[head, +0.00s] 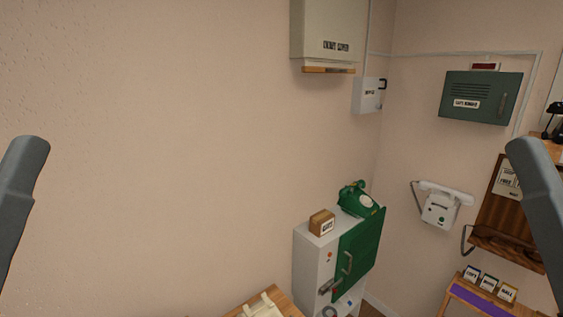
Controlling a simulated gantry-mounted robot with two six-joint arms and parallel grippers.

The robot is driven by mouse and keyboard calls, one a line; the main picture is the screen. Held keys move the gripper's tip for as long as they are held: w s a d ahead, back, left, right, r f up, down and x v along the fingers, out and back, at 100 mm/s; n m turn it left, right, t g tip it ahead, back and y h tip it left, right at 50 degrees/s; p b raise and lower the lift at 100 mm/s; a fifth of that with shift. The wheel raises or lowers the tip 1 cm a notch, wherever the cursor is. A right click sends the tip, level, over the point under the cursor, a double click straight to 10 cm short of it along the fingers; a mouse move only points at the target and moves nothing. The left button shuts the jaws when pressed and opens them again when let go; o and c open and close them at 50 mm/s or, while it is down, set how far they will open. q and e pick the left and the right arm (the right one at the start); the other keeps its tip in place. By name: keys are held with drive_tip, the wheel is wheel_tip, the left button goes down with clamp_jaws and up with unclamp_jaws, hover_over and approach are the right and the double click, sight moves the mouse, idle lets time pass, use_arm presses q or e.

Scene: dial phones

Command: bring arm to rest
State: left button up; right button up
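Grey links of my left arm (18,205) rise at the left edge of the head view. Grey links of my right arm (542,205) rise at the right edge. Both arms stand in front of the wall with no contact visible. Neither gripper shows, so I cannot see whether they hold anything.
A grey cabinet (312,268) with a green door (360,262) bears a green dial phone (358,198) and a wooden block (322,222). A white wall phone (440,208), a green wall box (481,97) and a cream wall box (327,30) hang around the corner. The left wall is bare.

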use_arm(q)
wheel_tip(320, 180, up, 15)
drive_tip(key=p, duration=1.2)
use_arm(e)
wheel_tip(320, 180, up, 15)
use_arm(q)
wheel_tip(320, 180, down, 43)
drive_tip(key=b, duration=4.3)
drive_tip(key=shift+w+h, duration=0.15)
drive_tip(key=shift+h, duration=0.15)
use_arm(e)
wheel_tip(320, 180, down, 43)
